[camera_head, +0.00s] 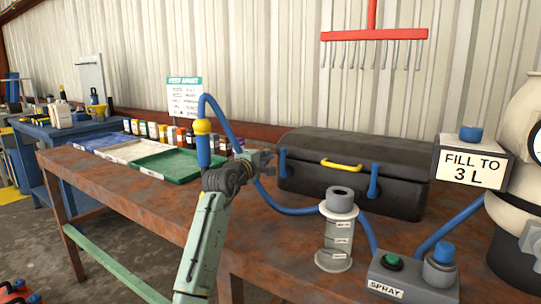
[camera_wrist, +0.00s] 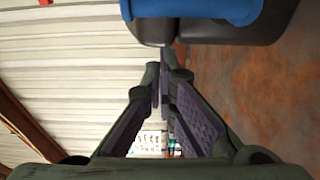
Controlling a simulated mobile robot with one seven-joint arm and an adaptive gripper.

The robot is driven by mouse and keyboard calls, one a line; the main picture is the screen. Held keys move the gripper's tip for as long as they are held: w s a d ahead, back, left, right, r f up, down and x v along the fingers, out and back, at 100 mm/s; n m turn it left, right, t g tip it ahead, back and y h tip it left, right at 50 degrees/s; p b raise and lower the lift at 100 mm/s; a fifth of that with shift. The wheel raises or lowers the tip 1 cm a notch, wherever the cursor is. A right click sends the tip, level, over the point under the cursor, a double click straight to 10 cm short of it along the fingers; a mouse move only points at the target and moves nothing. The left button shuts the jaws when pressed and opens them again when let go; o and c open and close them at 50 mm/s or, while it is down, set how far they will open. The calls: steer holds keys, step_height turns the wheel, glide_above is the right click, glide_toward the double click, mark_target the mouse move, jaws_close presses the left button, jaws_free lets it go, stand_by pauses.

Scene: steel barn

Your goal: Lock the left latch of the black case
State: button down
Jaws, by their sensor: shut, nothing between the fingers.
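The black case (camera_head: 325,190) stands closed on the rusty workbench, with a yellow handle (camera_head: 341,165) on its front. Its left latch (camera_head: 283,163) is a blue upright piece near the left front corner. The matching right latch (camera_head: 373,181) is right of the handle. I cannot tell if either is fully locked. My gripper (camera_head: 270,161) is shut and empty, just left of the left latch; contact is unclear. In the wrist view, my gripper's fingers (camera_wrist: 164,72) meet below a large blue latch (camera_wrist: 190,9) on the dark case (camera_wrist: 265,22).
A blue hose (camera_head: 285,208) loops in front of the case to the spray box (camera_head: 400,277). A grey cylinder (camera_head: 336,235) stands before the case. A blue and yellow wand (camera_head: 203,143) rises beside my arm. Trays (camera_head: 168,165) and small jars lie left.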

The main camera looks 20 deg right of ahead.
steer(key=shift+s+d, duration=0.3)
steer(key=shift+s, duration=0.25)
steer(key=shift+s+d, duration=0.3)
steer(key=shift+s, duration=0.25)
steer(key=shift+d+p, duration=0.2)
steer(key=shift+p, duration=0.15)
steer(key=shift+s+r+m, duration=0.1)
steer(key=shift+m, duration=0.2)
